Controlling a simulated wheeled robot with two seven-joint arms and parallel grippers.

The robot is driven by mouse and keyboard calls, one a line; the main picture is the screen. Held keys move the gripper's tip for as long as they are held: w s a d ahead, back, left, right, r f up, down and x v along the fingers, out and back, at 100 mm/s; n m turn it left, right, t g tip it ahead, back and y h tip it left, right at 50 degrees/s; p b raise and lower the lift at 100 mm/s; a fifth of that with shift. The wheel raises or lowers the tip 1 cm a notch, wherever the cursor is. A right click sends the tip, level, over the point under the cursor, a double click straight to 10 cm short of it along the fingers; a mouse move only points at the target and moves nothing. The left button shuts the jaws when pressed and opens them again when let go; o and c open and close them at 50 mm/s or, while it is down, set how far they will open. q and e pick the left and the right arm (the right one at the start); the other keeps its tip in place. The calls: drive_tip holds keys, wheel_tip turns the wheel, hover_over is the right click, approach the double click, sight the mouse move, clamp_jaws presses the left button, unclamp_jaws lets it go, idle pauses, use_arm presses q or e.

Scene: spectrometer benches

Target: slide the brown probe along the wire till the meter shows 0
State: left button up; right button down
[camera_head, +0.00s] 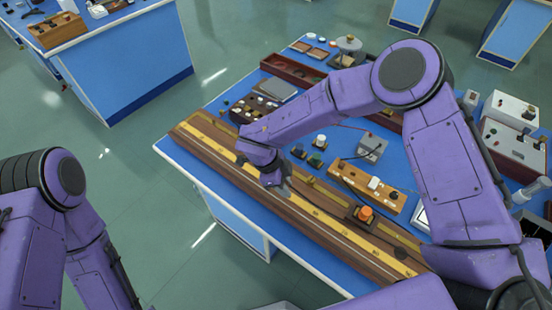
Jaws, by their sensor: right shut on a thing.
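A long wooden wire board (213,150) with a yellow scale strip runs slantwise along the near edge of the blue bench. My right gripper (277,184) is down at the board's middle, shut on the brown probe, which is mostly hidden by the fingers. A dark block with an orange knob (365,212) sits farther right along the board, apart from the gripper. A grey box (372,147) stands behind the board; I cannot tell whether it is the meter, and no reading is legible. My left arm shows at lower left, its gripper out of view.
A wooden block with white parts (368,186) and small knobbed pieces (319,141) lie close behind the board. A dark red tray (290,70) and white boxes (515,110) stand farther back. Another bench (130,60) is at upper left.

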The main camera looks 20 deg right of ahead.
drive_tip(key=shift+w+a+f, duration=0.1)
drive_tip(key=shift+w+f, duration=0.1)
drive_tip(key=shift+w, duration=0.7)
drive_tip(key=shift+s+f+b, duration=0.1)
drive_tip(key=shift+f+b, duration=0.1)
drive_tip(key=shift+b, duration=0.2)
drive_tip(key=shift+s+f+b, duration=0.25)
drive_tip(key=shift+s+b, duration=0.05)
drive_tip(key=shift+b, duration=0.05)
drive_tip(key=shift+t, duration=0.3)
drive_tip(key=s+b, duration=0.1)
drive_tip(key=s+f+b, duration=0.2)
drive_tip(key=s, duration=0.1)
drive_tip(key=shift+f, duration=0.1)
drive_tip(key=shift+w+f, duration=0.1)
drive_tip(key=shift+f, duration=0.15)
drive_tip(key=w, duration=0.1)
drive_tip(key=w+f, duration=0.1)
drive_tip(key=shift+w+f, duration=0.3)
drive_tip(key=shift+w, duration=0.05)
drive_tip(key=shift+s+r, duration=0.25)
drive_tip(key=shift+s, duration=0.3)
drive_tip(key=shift+w+f, duration=0.2)
drive_tip(key=shift+w, duration=0.05)
use_arm(q)
drive_tip(key=f, duration=0.4)
drive_tip(key=shift+s+f, duration=0.25)
drive_tip(key=shift+s, duration=0.1)
use_arm(e)
drive_tip(key=shift+s, duration=0.1)
